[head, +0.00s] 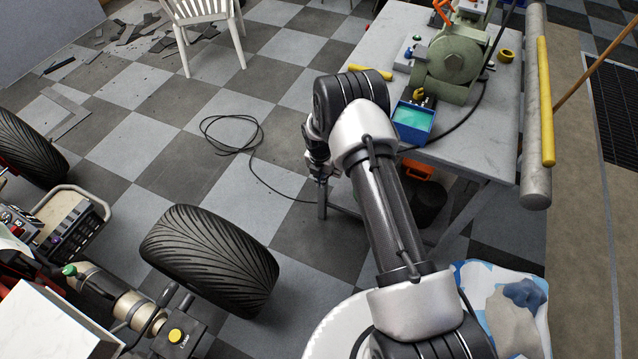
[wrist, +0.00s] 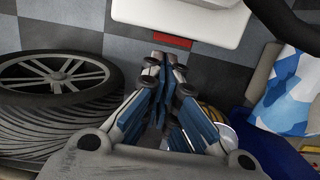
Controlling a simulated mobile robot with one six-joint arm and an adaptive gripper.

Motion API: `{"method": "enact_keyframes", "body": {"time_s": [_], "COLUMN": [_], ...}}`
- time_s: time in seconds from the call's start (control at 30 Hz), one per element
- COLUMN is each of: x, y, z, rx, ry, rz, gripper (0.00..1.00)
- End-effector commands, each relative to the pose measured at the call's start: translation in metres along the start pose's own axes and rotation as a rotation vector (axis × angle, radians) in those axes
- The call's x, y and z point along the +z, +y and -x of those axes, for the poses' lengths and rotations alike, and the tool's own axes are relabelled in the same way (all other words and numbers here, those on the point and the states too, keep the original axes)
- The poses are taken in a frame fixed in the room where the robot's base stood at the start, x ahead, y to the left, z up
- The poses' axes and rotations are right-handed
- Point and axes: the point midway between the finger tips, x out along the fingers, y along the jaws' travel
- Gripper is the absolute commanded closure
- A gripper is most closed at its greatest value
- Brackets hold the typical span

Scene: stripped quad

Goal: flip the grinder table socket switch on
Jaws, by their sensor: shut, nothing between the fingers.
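The grinder table (head: 405,22) stands at the upper right of the head view, with a green bench grinder (head: 452,62) on it. A small grey box with a green button (head: 410,50) sits left of the grinder; I cannot tell whether it is the socket switch. No socket switch can be made out clearly in either view. My gripper (head: 318,172) hangs left of the table's near corner, partly hidden by my arm. In the wrist view my gripper (wrist: 165,68) is shut and empty, pointing over the floor, with no table or grinder in sight.
A blue tray (head: 412,121) lies on the table's near edge, and a grey pipe (head: 535,110) runs along its right side. A black cable (head: 275,185) crosses the checkered floor, which is mostly free beyond the tyre.

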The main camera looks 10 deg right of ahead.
Motion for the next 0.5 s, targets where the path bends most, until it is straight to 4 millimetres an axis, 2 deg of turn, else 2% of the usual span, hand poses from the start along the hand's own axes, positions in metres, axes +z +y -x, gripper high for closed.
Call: {"method": "enact_keyframes", "body": {"time_s": [0.5], "x": [0.0076], "y": [0.0001], "z": [-0.0032], "rx": [0.001], "ry": [-0.001], "rz": [0.0], "gripper": [1.0]}}
